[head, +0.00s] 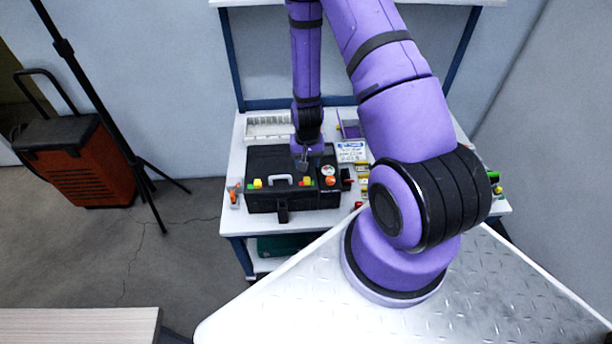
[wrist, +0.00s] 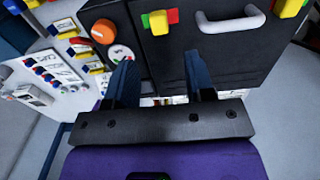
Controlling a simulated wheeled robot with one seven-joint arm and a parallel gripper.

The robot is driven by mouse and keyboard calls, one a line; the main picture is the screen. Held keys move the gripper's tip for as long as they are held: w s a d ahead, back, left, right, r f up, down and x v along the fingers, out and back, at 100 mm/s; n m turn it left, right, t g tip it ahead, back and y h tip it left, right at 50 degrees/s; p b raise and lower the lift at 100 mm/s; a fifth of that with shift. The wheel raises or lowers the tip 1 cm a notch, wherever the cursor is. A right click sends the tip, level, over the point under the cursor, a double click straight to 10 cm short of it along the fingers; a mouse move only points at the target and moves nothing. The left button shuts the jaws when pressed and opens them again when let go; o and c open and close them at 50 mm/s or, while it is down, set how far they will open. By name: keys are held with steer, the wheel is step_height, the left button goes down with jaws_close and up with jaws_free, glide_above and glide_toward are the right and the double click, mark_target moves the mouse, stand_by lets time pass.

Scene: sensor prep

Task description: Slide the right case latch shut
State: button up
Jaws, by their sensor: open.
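The black case (head: 262,163) lies closed on the white bench, with a light grey handle (head: 280,179) on its front that also shows in the wrist view (wrist: 230,24). The right case latch (head: 307,183) has a yellow slider with red and green beside it; it shows at the top of the wrist view (wrist: 159,22). The left latch (head: 257,184) is yellow with red beside it. My gripper (head: 303,162) is over the right part of the case. In the wrist view its two fingers (wrist: 158,62) are apart and empty, with the right latch beyond their tips, not between them.
An orange knob (wrist: 103,31) and a round white gauge (wrist: 121,54) sit close to the right latch. Small coloured parts and a label card (head: 351,151) crowd the bench to the right. A white tray (head: 268,126) stands behind the case.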

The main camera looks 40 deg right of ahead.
mark_target(307, 178)
steer(key=shift+f, duration=3.95)
steer(key=shift+c, duration=0.5)
